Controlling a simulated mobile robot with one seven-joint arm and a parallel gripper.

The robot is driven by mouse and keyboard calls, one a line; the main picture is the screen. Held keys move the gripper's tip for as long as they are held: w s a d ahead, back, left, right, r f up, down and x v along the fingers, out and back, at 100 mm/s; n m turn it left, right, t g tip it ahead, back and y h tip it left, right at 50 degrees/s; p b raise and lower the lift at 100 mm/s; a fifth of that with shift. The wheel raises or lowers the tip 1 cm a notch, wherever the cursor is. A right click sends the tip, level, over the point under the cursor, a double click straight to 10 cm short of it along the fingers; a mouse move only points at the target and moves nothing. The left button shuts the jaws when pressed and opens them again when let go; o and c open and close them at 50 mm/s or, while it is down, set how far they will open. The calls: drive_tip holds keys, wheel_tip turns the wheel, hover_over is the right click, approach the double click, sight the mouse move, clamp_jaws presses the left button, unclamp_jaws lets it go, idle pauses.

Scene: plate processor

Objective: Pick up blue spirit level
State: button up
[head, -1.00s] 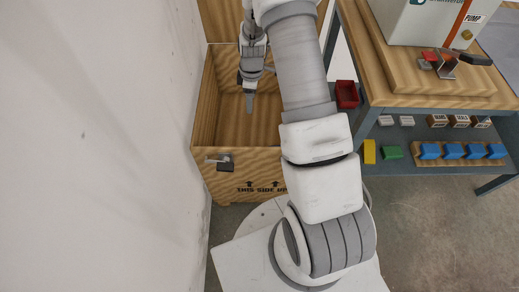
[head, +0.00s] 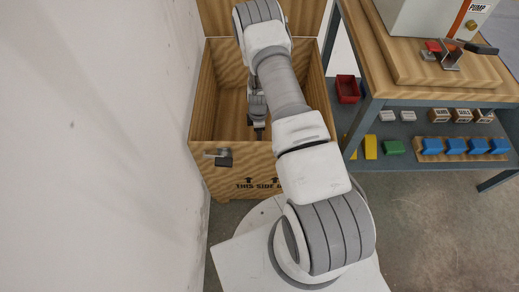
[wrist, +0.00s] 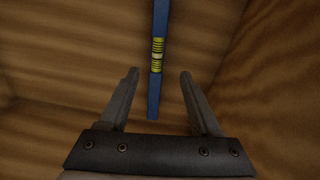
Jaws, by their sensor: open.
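The blue spirit level (wrist: 155,85) shows in the wrist view as a long, narrow blue bar with yellow-green vials in its middle. It lies inside the wooden crate (head: 200,112), and its upper end runs out of the top of the wrist view. My gripper (wrist: 158,74) is open and empty, with one finger on each side of the level's lower part in the picture. Whether the fingers are level with the bar or above it I cannot tell. In the head view my gripper (head: 259,133) is down inside the crate, and the level is hidden.
Crate walls stand close around my gripper. A metal latch (head: 218,156) sits on the crate's front. A workbench (head: 372,95) at the right holds a red bin (head: 347,89) and several blue blocks (head: 455,146) on its lower shelf. A white wall (head: 100,150) is at the left.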

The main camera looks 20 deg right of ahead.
wheel_tip(320, 180, down, 4)
drive_tip(key=shift+r+b, duration=0.25)
drive_tip(key=shift+b, duration=0.1)
drive_tip(key=shift+w+d+f+b, duration=0.15)
drive_tip(key=shift+f+b, duration=0.45)
drive_tip(key=shift+f, duration=0.75)
drive_tip(key=shift+w+d+f+b, duration=0.15)
drive_tip(key=shift+f+b, duration=0.4)
drive_tip(key=shift+f, duration=0.75)
drive_tip(key=shift+s, duration=0.1)
drive_tip(key=shift+c, duration=0.3)
clamp_jaws()
